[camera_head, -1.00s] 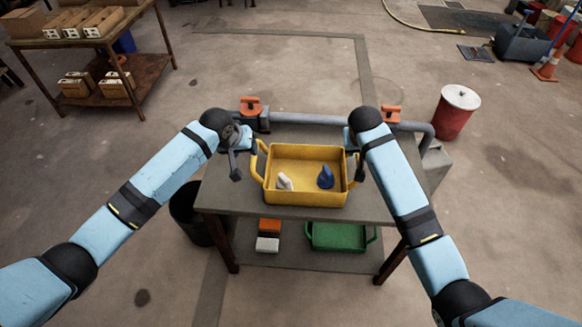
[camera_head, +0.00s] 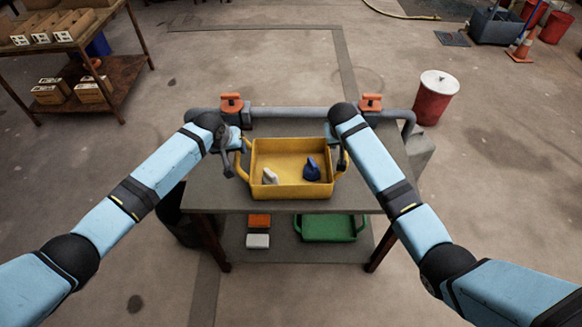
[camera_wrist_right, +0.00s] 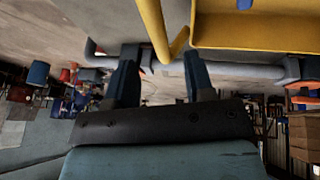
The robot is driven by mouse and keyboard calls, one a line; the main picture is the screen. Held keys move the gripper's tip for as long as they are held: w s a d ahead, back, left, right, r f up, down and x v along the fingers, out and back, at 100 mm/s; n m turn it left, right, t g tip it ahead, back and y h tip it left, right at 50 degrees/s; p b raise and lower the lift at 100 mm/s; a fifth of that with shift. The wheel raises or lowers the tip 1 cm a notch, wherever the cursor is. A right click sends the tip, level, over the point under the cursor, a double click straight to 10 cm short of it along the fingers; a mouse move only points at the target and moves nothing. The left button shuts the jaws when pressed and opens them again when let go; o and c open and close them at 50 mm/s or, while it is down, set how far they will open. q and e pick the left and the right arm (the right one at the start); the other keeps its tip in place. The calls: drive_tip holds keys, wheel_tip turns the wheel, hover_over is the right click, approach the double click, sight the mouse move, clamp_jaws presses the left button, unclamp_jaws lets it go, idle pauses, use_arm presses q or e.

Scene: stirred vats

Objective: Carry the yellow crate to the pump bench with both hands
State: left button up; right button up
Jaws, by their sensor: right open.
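The yellow crate (camera_head: 290,191) sits on the grey bench top (camera_head: 222,200), with a white piece (camera_head: 270,177) and a blue piece (camera_head: 312,170) inside. Its left handle (camera_head: 240,165) and right handle (camera_head: 346,160) stick out at the sides. My left gripper (camera_head: 228,168) is beside the left handle; its jaws are too small to read. My right gripper (camera_head: 342,162) is at the right handle. In the right wrist view its fingers (camera_wrist_right: 162,75) are apart, with the yellow handle (camera_wrist_right: 153,28) reaching down between them and the crate wall (camera_wrist_right: 255,40) close by.
A grey pipe (camera_head: 300,114) with orange valves (camera_head: 231,103) runs along the bench's back. A green crate (camera_head: 330,238) and small boxes (camera_head: 258,240) lie on the lower shelf. A red drum (camera_head: 434,98) stands right. A wooden table (camera_head: 70,45) with boxes is back left.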

use_arm(q)
drive_tip(key=x, duration=0.6)
drive_tip(key=shift+w, duration=0.1)
use_arm(e)
drive_tip(key=x, duration=0.6)
drive_tip(key=shift+w+f, duration=0.1)
use_arm(q)
clamp_jaws()
use_arm(e)
clamp_jaws()
